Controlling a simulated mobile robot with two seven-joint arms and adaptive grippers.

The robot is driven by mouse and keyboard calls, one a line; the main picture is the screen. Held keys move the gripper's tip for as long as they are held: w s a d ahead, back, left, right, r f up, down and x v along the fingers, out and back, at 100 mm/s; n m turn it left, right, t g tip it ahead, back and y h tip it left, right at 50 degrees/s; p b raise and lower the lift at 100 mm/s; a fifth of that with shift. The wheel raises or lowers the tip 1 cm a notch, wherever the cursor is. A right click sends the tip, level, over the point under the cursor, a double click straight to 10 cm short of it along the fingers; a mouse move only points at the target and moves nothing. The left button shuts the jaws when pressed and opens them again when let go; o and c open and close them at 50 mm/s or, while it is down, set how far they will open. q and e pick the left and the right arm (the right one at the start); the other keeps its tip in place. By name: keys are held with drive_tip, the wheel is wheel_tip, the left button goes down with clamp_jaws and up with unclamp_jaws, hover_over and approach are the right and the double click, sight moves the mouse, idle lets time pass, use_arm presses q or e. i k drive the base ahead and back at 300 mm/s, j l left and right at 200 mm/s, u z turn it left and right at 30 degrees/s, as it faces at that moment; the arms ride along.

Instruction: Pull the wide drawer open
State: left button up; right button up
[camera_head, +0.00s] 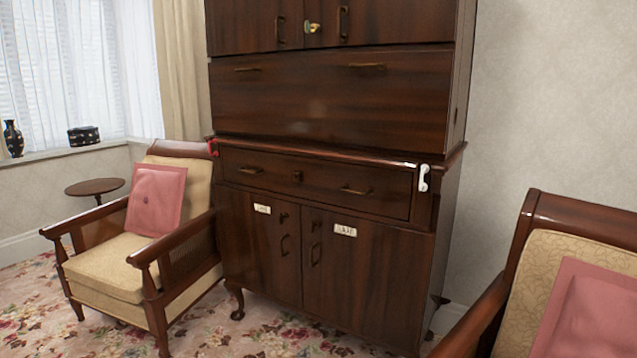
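The tall dark wooden cabinet (375,280) stands in the middle of the view. Its wide drawer (325,183) runs across the front at mid-height, under a ledge, and looks closed. The drawer has a left handle (249,169), a right handle (356,190) and a small fitting (297,176) between them. Above the ledge is a taller wide panel (320,108) with two handles, also closed. Neither of my grippers shows in the head view.
A cream armchair (105,265) with a pink cushion (156,198) stands left of the cabinet, close to it. Another armchair (545,215) is at front right. Closed lower doors (365,265) sit below the drawer. Flowered carpet (265,335) shows in front.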

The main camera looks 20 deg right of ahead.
sight(386, 192)
drive_tip(key=i+z, duration=0.15)
drive_tip(key=i, duration=0.35)
drive_tip(key=i+j+z, duration=0.15)
drive_tip(key=i, duration=0.35)
drive_tip(key=i+j+z, duration=0.15)
drive_tip(key=i, duration=0.35)
